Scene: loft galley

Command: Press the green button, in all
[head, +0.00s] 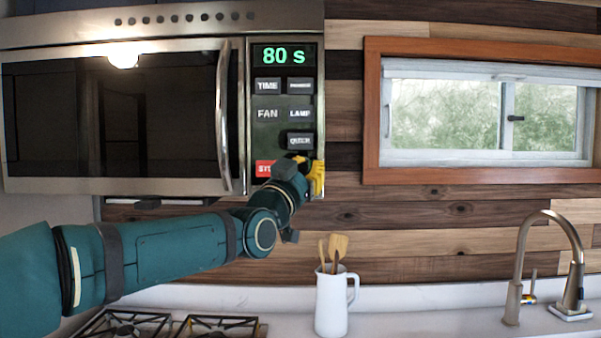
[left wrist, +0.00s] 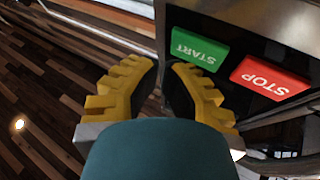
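The green START button (left wrist: 200,48) shows in the left wrist view, just beyond my left gripper (left wrist: 162,72). Its letters appear upside down there. The red STOP button (left wrist: 270,77) is beside it, and its left part also shows in the head view (head: 264,168). In the head view my left gripper (head: 317,176), with yellow fingers, is at the lower right corner of the microwave's control panel and hides the green button. Its fingers look brought together with nothing between them. I cannot tell whether the fingertips touch the button. My right gripper is in neither view.
The microwave (head: 120,120) has a vertical door handle (head: 223,115) left of the panel, and its display (head: 284,55) reads 80 s. Below are a gas stove (head: 220,325), a white jug (head: 331,303) with wooden utensils, and a faucet (head: 520,265).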

